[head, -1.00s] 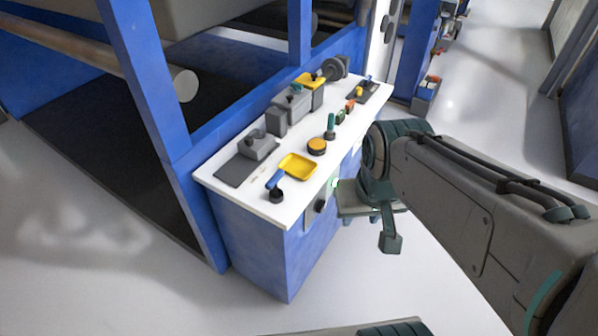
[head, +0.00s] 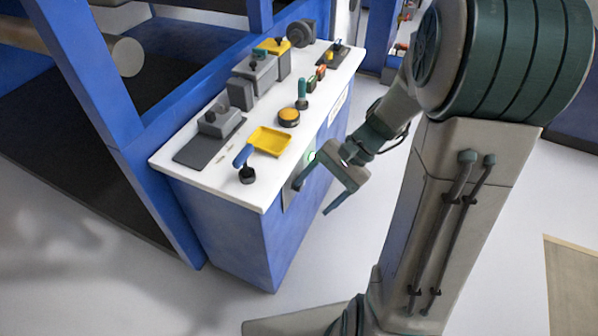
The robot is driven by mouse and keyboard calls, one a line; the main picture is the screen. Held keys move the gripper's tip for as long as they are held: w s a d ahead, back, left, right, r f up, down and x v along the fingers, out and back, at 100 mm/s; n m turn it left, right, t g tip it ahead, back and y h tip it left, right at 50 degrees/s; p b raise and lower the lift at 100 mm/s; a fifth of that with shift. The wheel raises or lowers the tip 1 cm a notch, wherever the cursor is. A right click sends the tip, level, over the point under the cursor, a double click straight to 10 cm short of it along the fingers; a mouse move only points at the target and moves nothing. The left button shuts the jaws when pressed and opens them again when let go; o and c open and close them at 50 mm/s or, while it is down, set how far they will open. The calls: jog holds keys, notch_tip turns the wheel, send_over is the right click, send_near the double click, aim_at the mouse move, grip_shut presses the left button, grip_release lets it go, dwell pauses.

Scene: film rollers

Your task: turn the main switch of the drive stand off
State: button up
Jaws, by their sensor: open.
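The drive stand is a blue cabinet (head: 235,240) with a white top (head: 185,168). On its right-hand side face is a grey panel (head: 288,199), partly covered by my gripper. A small green light (head: 312,156) shows just above the gripper. The dark knob seen on this panel earlier, which may be the main switch, is hidden or cannot be made out now. My gripper (head: 310,199) is open and empty, its two fingers pointing down and left towards the panel. I cannot tell whether a finger touches the panel.
The top holds a blue-handled tool (head: 243,156), a yellow tray (head: 269,142), an orange button (head: 289,116), a green-handled lever (head: 302,92) and grey blocks (head: 255,76). Blue machine frame stands behind.

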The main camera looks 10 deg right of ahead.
jog(key=w+d+f+m+t+y+b, duration=0.4)
jog(key=w+f+m, duration=0.3)
jog(key=f, duration=0.5)
jog(key=m+t+y+b, duration=0.2)
jog(key=m+t+b, duration=0.4)
jog(key=m+t, duration=0.2)
send_near(303, 185)
jog(key=b+x, duration=0.1)
jog(key=x, duration=0.8)
jog(key=shift+w+a+f, duration=0.15)
jog(key=shift+w, duration=0.15)
jog(key=c, duration=1)
